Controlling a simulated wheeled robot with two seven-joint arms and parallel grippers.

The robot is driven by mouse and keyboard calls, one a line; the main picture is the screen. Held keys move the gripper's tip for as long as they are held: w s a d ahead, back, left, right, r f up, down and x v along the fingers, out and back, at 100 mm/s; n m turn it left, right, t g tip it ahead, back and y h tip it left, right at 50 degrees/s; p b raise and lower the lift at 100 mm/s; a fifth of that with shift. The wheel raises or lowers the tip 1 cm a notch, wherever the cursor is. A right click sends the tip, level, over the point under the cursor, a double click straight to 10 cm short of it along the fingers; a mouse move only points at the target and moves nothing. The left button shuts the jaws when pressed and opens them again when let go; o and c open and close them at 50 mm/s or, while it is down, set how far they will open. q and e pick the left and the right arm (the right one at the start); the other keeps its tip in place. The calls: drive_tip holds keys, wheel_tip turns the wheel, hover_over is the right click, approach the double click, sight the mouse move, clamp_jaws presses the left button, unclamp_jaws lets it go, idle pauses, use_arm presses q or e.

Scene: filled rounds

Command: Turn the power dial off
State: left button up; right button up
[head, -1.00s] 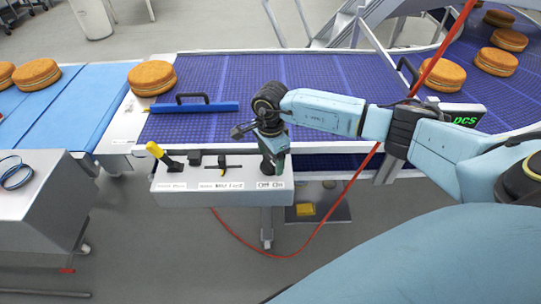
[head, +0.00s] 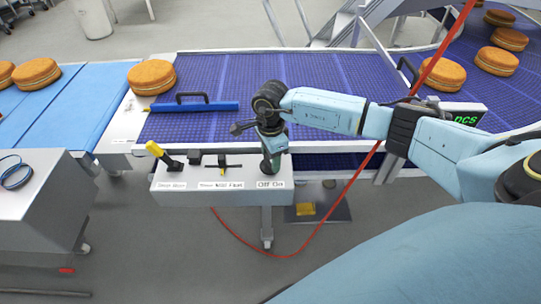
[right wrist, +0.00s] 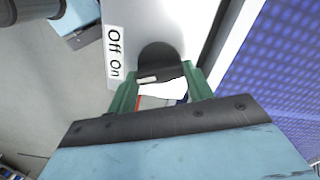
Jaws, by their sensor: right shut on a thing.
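The power dial (right wrist: 158,58) is a dark round knob on the pale control box (head: 215,198), beside a white "Off On" label (right wrist: 115,52). In the right wrist view it sits between the two green fingers of my right gripper (right wrist: 160,88), which is shut on it. A small pale mark shows on the dial near the fingers. In the head view my right gripper (head: 270,166) reaches down onto the right end of the box and hides the dial, just above its label. My left gripper is not in view.
On the same box are a yellow-handled lever (head: 163,156) and a small black lever (head: 222,164). A purple conveyor (head: 230,72) with a blue bar (head: 193,106) lies behind. A red cable hangs at the right.

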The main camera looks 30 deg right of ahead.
drive_tip(key=m, duration=1)
drive_tip(key=shift+m, duration=0.3)
idle(0.4)
drive_tip(key=o, duration=1)
wheel_tip(320, 180, up, 14)
drive_tip(key=shift+f+b, duration=0.25)
drive_tip(key=shift+b, duration=0.15)
